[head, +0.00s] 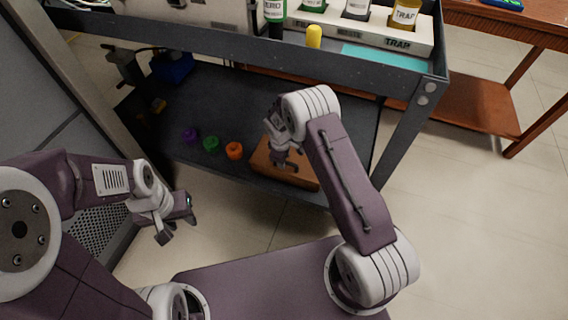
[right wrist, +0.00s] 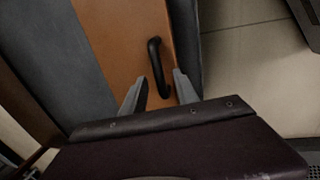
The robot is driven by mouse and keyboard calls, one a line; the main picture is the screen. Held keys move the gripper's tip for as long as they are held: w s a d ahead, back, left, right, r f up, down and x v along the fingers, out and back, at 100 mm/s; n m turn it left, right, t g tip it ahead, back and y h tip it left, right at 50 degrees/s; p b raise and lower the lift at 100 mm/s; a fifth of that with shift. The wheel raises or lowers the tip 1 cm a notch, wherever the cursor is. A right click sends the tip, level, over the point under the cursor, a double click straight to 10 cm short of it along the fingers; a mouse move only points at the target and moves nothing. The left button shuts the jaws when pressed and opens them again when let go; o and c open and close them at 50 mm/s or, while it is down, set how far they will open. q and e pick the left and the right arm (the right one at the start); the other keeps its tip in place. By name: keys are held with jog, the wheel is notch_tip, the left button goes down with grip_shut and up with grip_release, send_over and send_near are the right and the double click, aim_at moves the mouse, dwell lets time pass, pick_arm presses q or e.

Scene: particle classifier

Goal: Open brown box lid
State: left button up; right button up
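The brown box (head: 265,170) sits on the lower shelf of a dark cart, partly hidden by my right arm. Its lid appears closed. In the right wrist view the orange-brown lid (right wrist: 117,38) carries a black bar handle (right wrist: 154,60). My right gripper (head: 283,160) is over the box; in the right wrist view its two fingers (right wrist: 158,92) are apart, with the handle's near end between them. I cannot tell whether they touch it. My left gripper (head: 178,225) is open and empty, in front of the cart at left.
Purple, green and orange rings (head: 234,150) lie on the lower shelf (head: 215,95) left of the box. The upper shelf holds bottles and a white rack (head: 425,40). A blue object (head: 172,68) stands at the shelf's back left. Open floor lies to the right.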

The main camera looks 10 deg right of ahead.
jog(key=shift+w+f, duration=0.1)
jog(key=shift+f, duration=0.3)
jog(key=shift+c, duration=0.4)
grip_shut()
jog(key=shift+r, duration=0.1)
dwell(0.7)
